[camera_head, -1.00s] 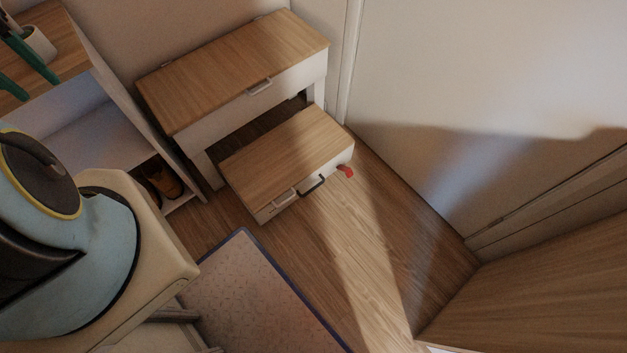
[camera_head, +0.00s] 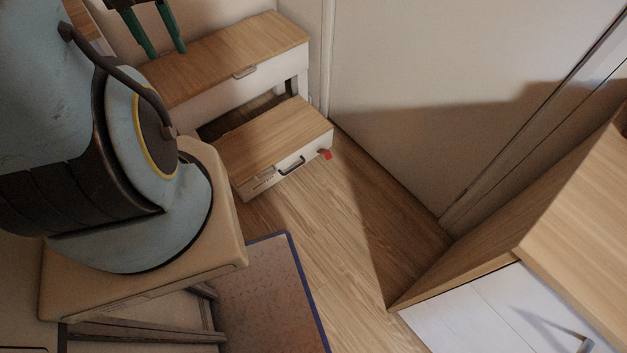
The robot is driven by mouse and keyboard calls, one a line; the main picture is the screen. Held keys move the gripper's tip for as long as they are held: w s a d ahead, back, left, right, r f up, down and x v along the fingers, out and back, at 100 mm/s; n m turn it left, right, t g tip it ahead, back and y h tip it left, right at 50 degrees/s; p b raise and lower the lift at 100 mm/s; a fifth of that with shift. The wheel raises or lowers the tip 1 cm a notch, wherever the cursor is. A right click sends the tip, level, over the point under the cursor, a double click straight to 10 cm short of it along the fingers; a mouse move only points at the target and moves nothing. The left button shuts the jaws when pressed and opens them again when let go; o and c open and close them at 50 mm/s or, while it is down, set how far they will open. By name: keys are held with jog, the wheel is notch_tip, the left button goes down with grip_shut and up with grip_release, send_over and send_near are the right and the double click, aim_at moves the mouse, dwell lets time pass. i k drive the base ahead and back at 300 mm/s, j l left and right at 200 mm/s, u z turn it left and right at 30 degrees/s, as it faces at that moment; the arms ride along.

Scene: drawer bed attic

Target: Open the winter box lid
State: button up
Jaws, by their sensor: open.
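A white box with a wooden lid (camera_head: 272,137) stands low on the floor, with a small light handle at the lid's front edge and a dark handle (camera_head: 291,165) on its front face. Behind it is a taller white bench with a wooden lid (camera_head: 225,58) and a metal handle (camera_head: 245,72). Both lids look shut. I cannot tell which one is the winter box. My gripper (camera_head: 167,52) is open and empty, its two green fingers pointing down in front of the bench lid's left part in the picture. Its height above the lid is unclear.
A red item (camera_head: 325,154) sits at the low box's right front corner. A patterned mat with a blue edge (camera_head: 262,290) lies on the wooden floor. A wooden cabinet (camera_head: 580,240) stands at the right. Floor before the low box is clear.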

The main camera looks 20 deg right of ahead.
aim_at(246, 152)
jog(key=k+l+z, duration=0.1)
jog(key=k, duration=0.4)
jog(key=k+l+z, duration=0.1)
jog(key=k+l, duration=0.25)
jog(key=k+l+z, duration=0.1)
jog(key=k+l, duration=0.15)
jog(key=k, duration=0.35)
jog(key=k+l+z, duration=0.1)
jog(key=k+l, duration=0.2)
jog(key=k, duration=0.15)
jog(key=u, duration=0.45)
jog(key=i+u, duration=0.2)
jog(key=u, duration=0.15)
jog(key=i+u, duration=0.2)
jog(key=u, duration=0.15)
jog(key=i+l+u, duration=0.1)
jog(key=u, duration=0.25)
jog(key=i+l+u, duration=0.1)
jog(key=i+l, duration=0.2)
jog(key=i, duration=0.15)
jog(key=i+l+u, duration=0.1)
jog(key=i+l, duration=0.25)
jog(key=i, duration=0.15)
